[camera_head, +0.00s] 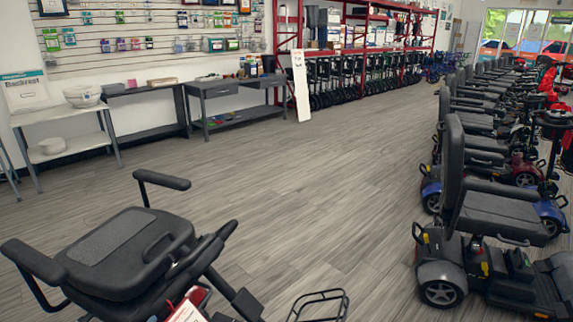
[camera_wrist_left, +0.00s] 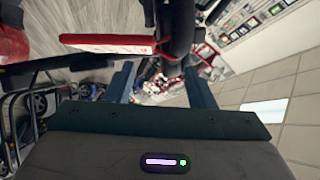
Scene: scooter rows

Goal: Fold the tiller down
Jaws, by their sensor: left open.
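A scooter with a black seat (camera_head: 120,248) and armrests stands at the lower left of the head view. A dark bar (camera_head: 232,292) slants down at its right side; I cannot tell for sure that it is the tiller. A red and white tag (camera_head: 188,308) hangs near it, cut by the lower edge. In the left wrist view my left gripper (camera_wrist_left: 159,82) is open, its two blue-grey fingers apart. A dark tube (camera_wrist_left: 178,28) and a red-edged white tag (camera_wrist_left: 105,42) show beyond the fingers. I cannot tell how far away the tube is. My right gripper is out of view.
A row of parked scooters (camera_head: 500,210) lines the right side. A wire frame (camera_head: 318,305) is at the bottom edge. A white table (camera_head: 60,112) and grey table (camera_head: 235,90) stand along the left wall. The grey wood floor (camera_head: 300,165) between is clear.

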